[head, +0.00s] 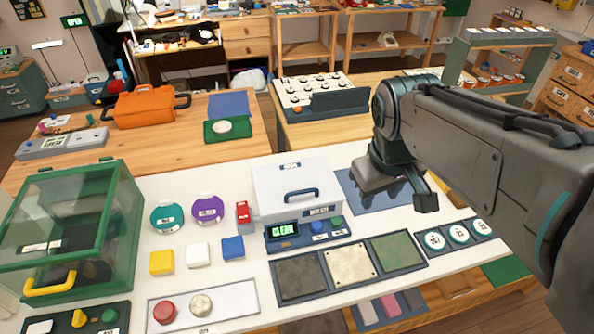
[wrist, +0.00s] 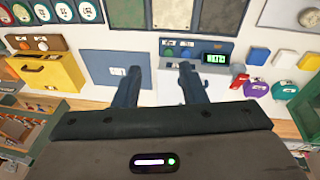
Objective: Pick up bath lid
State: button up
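The bath lid (head: 285,183) is the white box-like cover with a dark arched handle (head: 301,194), closed on the bath (head: 305,231) with its lit display. In the wrist view, the bath's control panel (wrist: 196,53) shows just right of the fingers; the lid is mostly hidden behind my gripper. My gripper (head: 395,198) hangs right of the lid, above a blue mat (head: 356,205), apart from the lid. In the wrist view my gripper's (wrist: 160,70) two fingers are spread with nothing between them.
A green glass-sided cabinet (head: 110,220) stands at left. Teal (head: 167,217) and purple (head: 207,209) round items and a red block (head: 243,214) stand left of the lid. Tiles lie in a tray (head: 372,281) in front. A dark-fronted rack (head: 341,101) stands behind.

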jog(key=w+a+f+n+g+h+b, duration=0.2)
jog(key=w+a+n, duration=0.65)
jog(key=w, duration=0.35)
jog(key=n+g+h+b, duration=0.1)
jog(key=n+h+b, duration=0.1)
jog(key=n, duration=0.7)
send_over(303, 187)
jog(key=s+a, duration=0.1)
jog(key=s, duration=0.3)
notch_tip(303, 187, down, 15)
jog(key=shift+s+a, duration=0.1)
jog(key=shift+a, duration=0.05)
jog(key=x, duration=0.2)
jog(key=a+p+x, duration=0.1)
jog(key=x, duration=0.1)
jog(key=shift+d+f, duration=0.1)
jog(key=shift+f, duration=0.15)
jog(key=shift+d+f, duration=0.2)
jog(key=shift+f, duration=0.3)
grip_shut()
